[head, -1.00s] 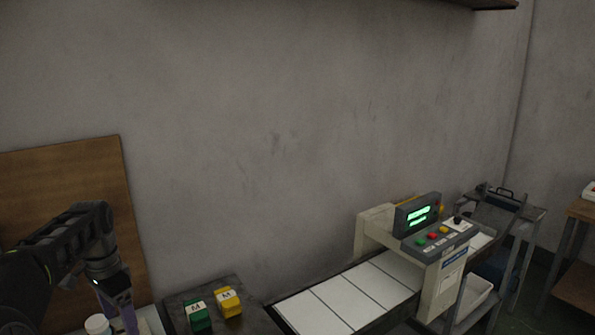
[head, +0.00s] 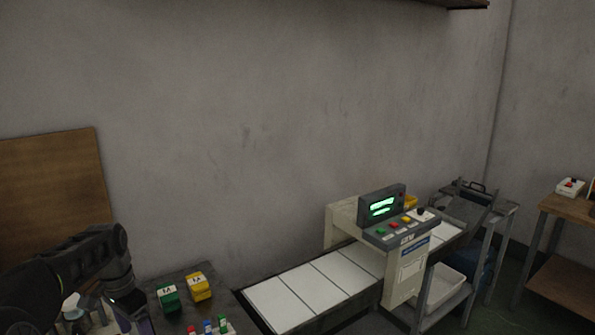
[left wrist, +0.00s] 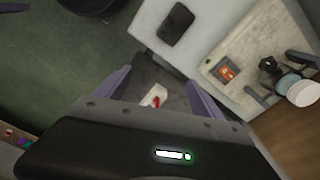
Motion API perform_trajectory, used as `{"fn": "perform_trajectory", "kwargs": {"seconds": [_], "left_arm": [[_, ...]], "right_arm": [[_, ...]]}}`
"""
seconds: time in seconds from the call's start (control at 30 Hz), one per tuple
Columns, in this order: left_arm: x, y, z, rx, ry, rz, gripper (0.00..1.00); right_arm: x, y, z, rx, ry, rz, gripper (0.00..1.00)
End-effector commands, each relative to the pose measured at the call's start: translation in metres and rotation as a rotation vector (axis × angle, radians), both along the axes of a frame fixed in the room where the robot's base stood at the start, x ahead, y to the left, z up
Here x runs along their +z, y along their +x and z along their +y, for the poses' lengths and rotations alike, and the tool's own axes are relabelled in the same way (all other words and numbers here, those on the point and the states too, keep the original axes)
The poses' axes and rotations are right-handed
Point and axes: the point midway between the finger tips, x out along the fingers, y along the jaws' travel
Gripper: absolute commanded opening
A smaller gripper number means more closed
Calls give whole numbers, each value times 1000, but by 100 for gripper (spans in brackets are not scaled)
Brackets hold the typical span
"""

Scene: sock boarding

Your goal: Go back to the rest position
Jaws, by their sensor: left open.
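My left arm comes in at the lower left of the head view, bent over the near left side. Its fingertips are below or hidden at the frame's bottom edge there. In the left wrist view my left gripper (left wrist: 160,88) shows two purple fingers spread apart. Nothing is between them that they touch; a small white and red thing (left wrist: 155,97) lies farther below, seen through the gap. My right gripper is in neither view.
A conveyor with white panels (head: 312,290) runs to a machine with a lit green display (head: 382,206). Green (head: 168,298) and yellow (head: 199,286) blocks sit on a dark surface left of it. A wooden table (head: 565,208) stands at right. A brown board (head: 50,195) leans at left.

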Motion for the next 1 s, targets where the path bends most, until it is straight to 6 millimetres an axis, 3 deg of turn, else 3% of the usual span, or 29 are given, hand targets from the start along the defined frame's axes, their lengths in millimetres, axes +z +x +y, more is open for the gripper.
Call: {"fn": "perform_trajectory", "kwargs": {"seconds": [0.27,0.37,0.47,0.57,0.73,0.8,0.9,1.0], "left_arm": [[-79,9,-52,24,-58,-9,78],[-119,7,-82,45,-92,-13,78],[-171,-3,-123,83,-138,-11,78],[-230,-29,-174,146,-196,-1,78],[-314,-104,-260,300,-281,33,78],[-338,-144,-289,375,-304,52,78],[-360,-199,-318,475,-322,79,78],[-368,-242,-333,554,-326,96,78]], "right_arm": [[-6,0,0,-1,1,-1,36],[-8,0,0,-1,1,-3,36],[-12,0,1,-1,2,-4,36],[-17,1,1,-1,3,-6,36],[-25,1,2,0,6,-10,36],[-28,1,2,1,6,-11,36],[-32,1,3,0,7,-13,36],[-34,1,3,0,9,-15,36]]}}
